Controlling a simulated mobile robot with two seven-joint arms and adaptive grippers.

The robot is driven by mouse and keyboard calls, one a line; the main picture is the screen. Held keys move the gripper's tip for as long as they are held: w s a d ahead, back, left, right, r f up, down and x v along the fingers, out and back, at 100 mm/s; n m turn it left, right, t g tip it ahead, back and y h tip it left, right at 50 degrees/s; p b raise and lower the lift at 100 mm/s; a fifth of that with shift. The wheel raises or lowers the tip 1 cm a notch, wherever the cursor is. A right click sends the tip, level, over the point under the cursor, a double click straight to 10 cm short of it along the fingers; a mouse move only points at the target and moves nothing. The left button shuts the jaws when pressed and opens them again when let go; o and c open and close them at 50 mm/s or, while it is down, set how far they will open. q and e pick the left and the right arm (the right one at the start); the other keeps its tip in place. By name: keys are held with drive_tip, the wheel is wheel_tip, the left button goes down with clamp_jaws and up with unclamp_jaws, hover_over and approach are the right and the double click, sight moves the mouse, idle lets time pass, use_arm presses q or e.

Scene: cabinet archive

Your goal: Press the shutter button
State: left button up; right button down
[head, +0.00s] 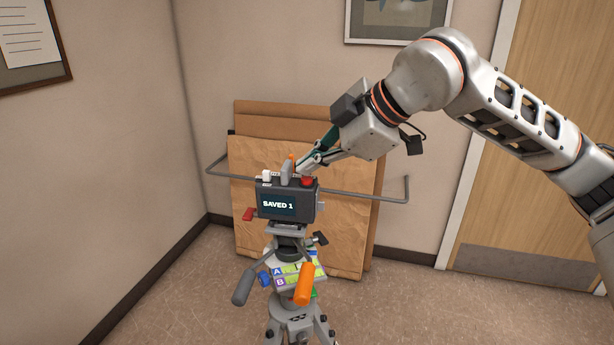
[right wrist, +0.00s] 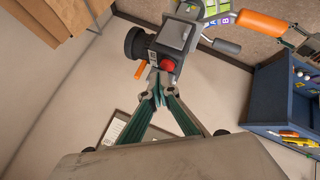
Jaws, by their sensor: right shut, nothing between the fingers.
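A dark camera (head: 300,214) sits upright on a tripod (head: 290,312), and its screen (head: 278,204) reads "SAVED 1". A red button (head: 308,182) is on the camera's top right; it also shows in the right wrist view (right wrist: 168,65). My right gripper (head: 301,168) reaches in from the upper right, shut and empty. Its fingertips are right by the red button; I cannot tell whether they touch it. In the right wrist view the closed fingertips (right wrist: 160,88) point at the camera's button side. My left gripper is not in view.
The tripod has an orange handle (head: 304,284) and a grey handle (head: 243,286). A large brown paper-covered panel (head: 345,235) and a horizontal metal bar (head: 375,197) are behind the camera. A blue bench with tools (right wrist: 270,115) shows in the right wrist view.

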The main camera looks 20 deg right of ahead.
sight(310, 180)
drive_tip(key=shift+r, duration=0.3)
drive_tip(key=shift+r+p, duration=1.35)
drive_tip(key=shift+r, duration=1.25)
